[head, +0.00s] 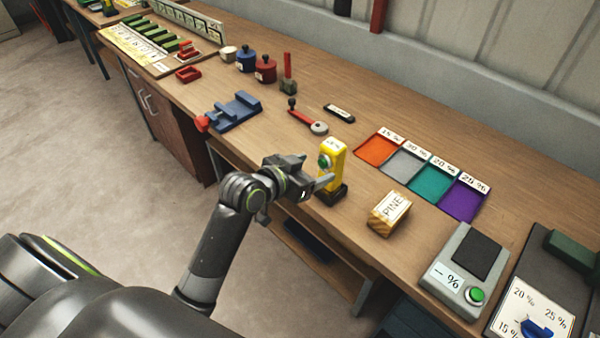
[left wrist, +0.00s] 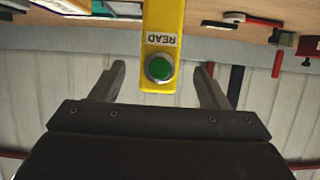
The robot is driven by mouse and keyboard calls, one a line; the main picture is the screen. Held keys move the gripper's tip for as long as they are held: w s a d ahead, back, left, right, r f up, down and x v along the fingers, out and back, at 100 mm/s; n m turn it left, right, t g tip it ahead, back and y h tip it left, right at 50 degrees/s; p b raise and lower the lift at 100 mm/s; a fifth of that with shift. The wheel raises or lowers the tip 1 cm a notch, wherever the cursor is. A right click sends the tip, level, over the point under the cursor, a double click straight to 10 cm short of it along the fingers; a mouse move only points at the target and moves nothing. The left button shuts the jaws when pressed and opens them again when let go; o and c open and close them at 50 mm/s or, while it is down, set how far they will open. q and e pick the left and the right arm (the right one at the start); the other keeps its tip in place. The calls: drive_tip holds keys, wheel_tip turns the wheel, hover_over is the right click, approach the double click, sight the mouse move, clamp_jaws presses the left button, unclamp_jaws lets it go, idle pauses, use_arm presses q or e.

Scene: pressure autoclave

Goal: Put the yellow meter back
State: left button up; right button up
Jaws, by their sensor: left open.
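The yellow meter (head: 335,158) stands upright on the bench in a dark base (head: 331,195), near the bench's front edge. It has a green button on its face. In the left wrist view the meter (left wrist: 163,25) shows a READ label and the green button (left wrist: 159,67). My left gripper (head: 320,174) is open at the meter, its fingers pointing towards it. In the left wrist view the fingers (left wrist: 160,80) lie apart on either side of the button end, with gaps visible on both sides. My right gripper is not in view.
A wood block marked PINE (head: 389,214) stands to the right of the meter. Behind it are coloured trays (head: 461,200) with percent labels. A grey device (head: 465,271) with a green button stands front right. A blue fixture (head: 235,111) and red-handled tool (head: 305,118) lie left.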

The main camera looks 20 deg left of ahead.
use_arm(q)
drive_tip(key=shift+v, duration=2)
drive_tip(key=a+f+n+g+y, duration=0.1)
drive_tip(key=a+f+n, duration=0.15)
drive_tip(key=f, duration=0.75)
drive_tip(key=a+f+n+g+y, duration=0.1)
drive_tip(key=a+f+g+y, duration=0.15)
drive_tip(key=f, duration=0.65)
drive_tip(key=s+a+f+g, duration=0.15)
drive_tip(key=s+f, duration=0.25)
drive_tip(key=f, duration=0.4)
drive_tip(key=s+a+f+g, duration=0.15)
drive_tip(key=s+f, duration=0.25)
drive_tip(key=f, duration=0.4)
drive_tip(key=s+a+f+n+g+y, duration=0.1)
drive_tip(key=s+a+f+g+y, duration=0.1)
drive_tip(key=s+f, duration=1.15)
drive_tip(key=s+f+g, duration=0.1)
drive_tip(key=s+f, duration=0.2)
drive_tip(key=s, duration=0.7)
drive_tip(key=s+f+g, duration=0.2)
drive_tip(key=s+f, duration=0.2)
drive_tip(key=s, duration=0.6)
drive_tip(key=shift+d, duration=0.35)
